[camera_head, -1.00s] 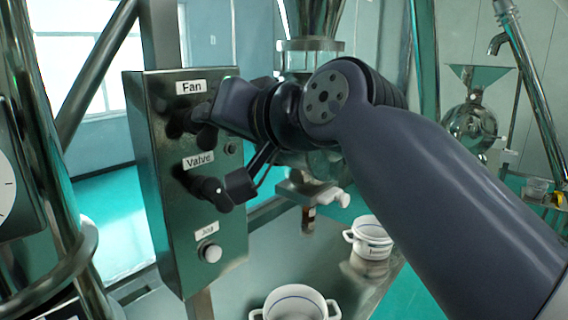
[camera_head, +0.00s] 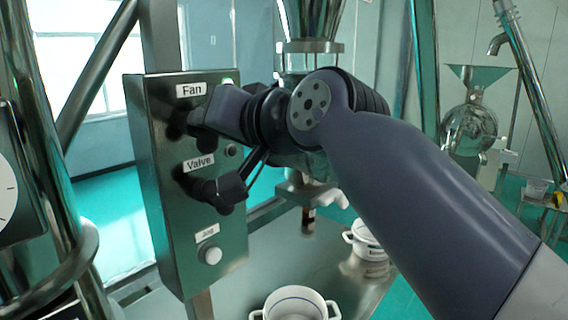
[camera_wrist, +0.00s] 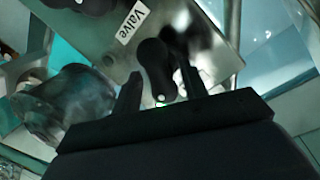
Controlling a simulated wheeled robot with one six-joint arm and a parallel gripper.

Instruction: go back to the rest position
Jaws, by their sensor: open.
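My gripper (camera_head: 212,116) is at the upper part of a dark green control panel (camera_head: 215,260), beside the Fan label (camera_head: 191,89). Its fingertips are hard to make out there. In the wrist view my gripper (camera_wrist: 157,72) is open, with one finger on either side of a black knob (camera_wrist: 152,58), which looks like the Fan knob. I cannot tell whether the fingers touch it. The Valve label (camera_wrist: 131,22) shows beyond it. A green light shows at the panel's top edge.
The black Valve knob (camera_head: 230,188) juts out just below my gripper. White pots (camera_head: 295,304) (camera_head: 368,243) stand on the metal table (camera_head: 325,262). A steel column and gauge are close at left.

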